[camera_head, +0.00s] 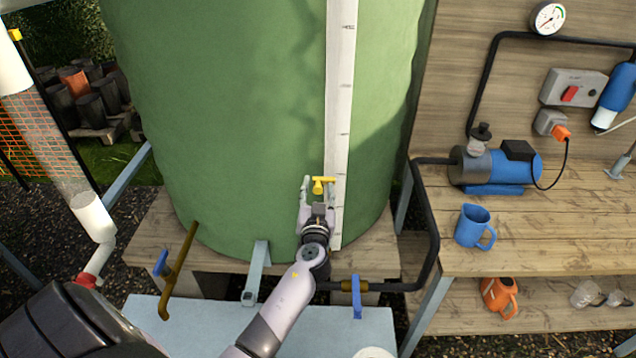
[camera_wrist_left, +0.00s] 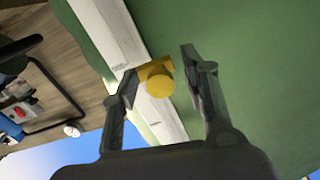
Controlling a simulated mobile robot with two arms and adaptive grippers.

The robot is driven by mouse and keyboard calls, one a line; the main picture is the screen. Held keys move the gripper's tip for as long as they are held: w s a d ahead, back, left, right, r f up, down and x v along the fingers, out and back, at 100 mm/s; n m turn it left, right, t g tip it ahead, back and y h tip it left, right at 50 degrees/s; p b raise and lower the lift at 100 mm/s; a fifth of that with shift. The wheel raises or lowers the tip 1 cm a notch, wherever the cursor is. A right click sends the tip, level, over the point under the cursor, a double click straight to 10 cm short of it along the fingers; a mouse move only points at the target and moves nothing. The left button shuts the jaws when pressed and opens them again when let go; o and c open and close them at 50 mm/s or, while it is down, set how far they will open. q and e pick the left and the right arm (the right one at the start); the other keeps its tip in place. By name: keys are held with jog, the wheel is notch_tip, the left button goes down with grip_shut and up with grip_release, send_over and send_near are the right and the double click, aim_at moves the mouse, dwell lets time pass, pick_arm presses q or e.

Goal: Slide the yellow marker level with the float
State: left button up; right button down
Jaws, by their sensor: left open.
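The yellow marker (camera_head: 323,185) sits on the white graduated strip (camera_head: 341,65), low on the front of the green tank (camera_head: 215,110). My left gripper (camera_head: 318,183) is open at the marker, with a finger on either side of it. In the left wrist view the marker (camera_wrist_left: 157,76) shows between the two open fingertips (camera_wrist_left: 160,65), closer to the left finger. I cannot tell whether that finger touches it. The white strip (camera_wrist_left: 108,32) runs behind the marker there. I cannot make out the float in either view. My right gripper is not in view.
A workbench (camera_head: 545,240) at the right holds a blue pump (camera_head: 510,168) and a blue jug (camera_head: 474,226). An orange jug (camera_head: 499,296) stands on its lower shelf. A black pipe (camera_head: 427,215) runs right of the tank. A brass tap (camera_head: 178,270) projects at lower left.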

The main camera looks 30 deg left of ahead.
pick_arm(q)
jog(key=shift+s+d, duration=0.1)
jog(key=shift+c, duration=0.2)
grip_shut()
dwell(0.6)
